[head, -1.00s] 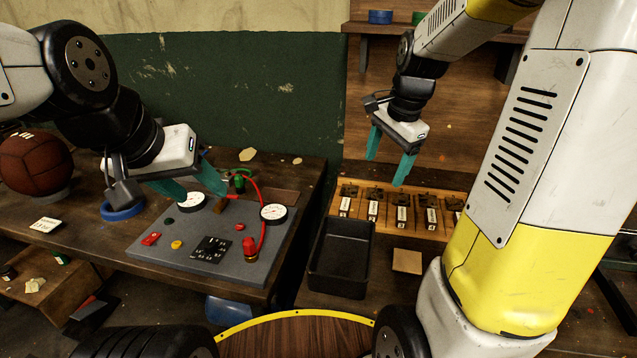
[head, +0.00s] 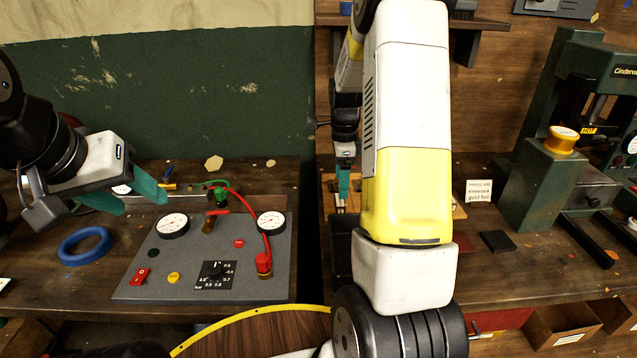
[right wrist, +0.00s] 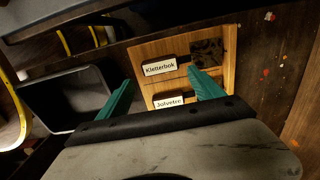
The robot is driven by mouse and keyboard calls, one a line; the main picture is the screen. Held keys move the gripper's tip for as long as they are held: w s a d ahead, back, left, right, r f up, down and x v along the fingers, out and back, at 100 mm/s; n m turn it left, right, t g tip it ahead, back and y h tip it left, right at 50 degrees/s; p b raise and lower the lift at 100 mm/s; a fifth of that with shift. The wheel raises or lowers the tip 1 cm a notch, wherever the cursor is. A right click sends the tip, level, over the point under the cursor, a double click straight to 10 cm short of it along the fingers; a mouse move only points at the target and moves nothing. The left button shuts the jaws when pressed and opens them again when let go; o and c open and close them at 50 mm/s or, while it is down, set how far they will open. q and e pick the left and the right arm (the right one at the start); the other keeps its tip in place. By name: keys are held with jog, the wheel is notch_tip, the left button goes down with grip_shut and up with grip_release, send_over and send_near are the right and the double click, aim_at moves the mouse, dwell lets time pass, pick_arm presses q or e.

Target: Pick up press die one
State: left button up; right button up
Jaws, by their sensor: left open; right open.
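The wooden die rack (right wrist: 229,85) lies below my right gripper in the right wrist view. It carries a label reading "Kletterbok" (right wrist: 160,69), a label reading "Jolvetre" (right wrist: 168,101) and a dark, worn metal die (right wrist: 207,52). I cannot tell which die is number one. My right gripper (right wrist: 160,83) is open and empty, its teal fingers spread above the rack near the two labels. In the head view the right gripper (head: 343,184) shows edge-on, and my right arm hides most of the rack. My left gripper (head: 145,203) is open and empty, left of the grey control panel.
The grey panel (head: 190,270) bears gauges, a knob and a red hose (head: 262,215). A blue ring (head: 84,246) lies left of it. A black tray (right wrist: 65,95) sits beside the rack. A green press (head: 545,185) stands at the right, with a "gold foil" card (head: 479,191) nearby.

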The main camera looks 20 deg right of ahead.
aim_at(339, 200)
notch_tip(339, 200, down, 6)
jog(key=shift+w+a+f, duration=0.1)
jog(key=shift+a+f, duration=0.05)
jog(key=shift+f, duration=0.05)
jog(key=shift+c, duration=0.5)
jog(key=shift+r, duration=0.1)
jog(key=c, duration=0.9)
